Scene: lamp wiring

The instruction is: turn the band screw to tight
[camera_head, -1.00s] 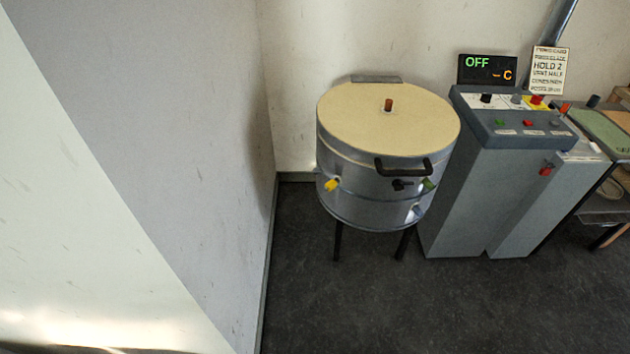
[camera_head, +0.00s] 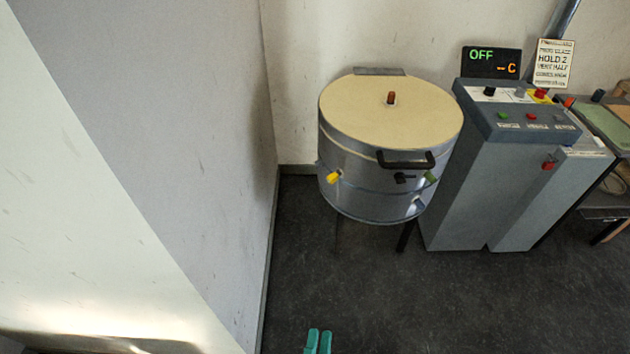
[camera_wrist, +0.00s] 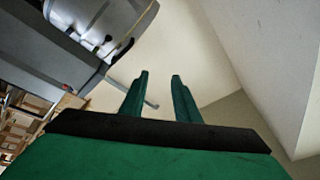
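A round metal kiln (camera_head: 370,160) with a cream lid stands on dark legs in the middle of the head view. A steel band runs round its side. On the side are a yellow fitting (camera_head: 333,177), a black fitting (camera_head: 404,178) and a green fitting (camera_head: 431,177). I cannot tell which of them is the band screw. My gripper (camera_head: 318,341) shows as two green fingertips at the bottom edge, below and in front of the kiln. In the wrist view its fingers (camera_wrist: 159,76) are apart with nothing between them. The kiln (camera_wrist: 95,22) is at the upper left there, clear of the fingers.
A grey control cabinet (camera_head: 480,190) stands close to the kiln's right, under a display (camera_head: 491,62) reading OFF. A workbench (camera_head: 608,130) is at the far right. A pale wall (camera_head: 180,150) fills the left. Dark floor (camera_head: 350,285) before the kiln is clear.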

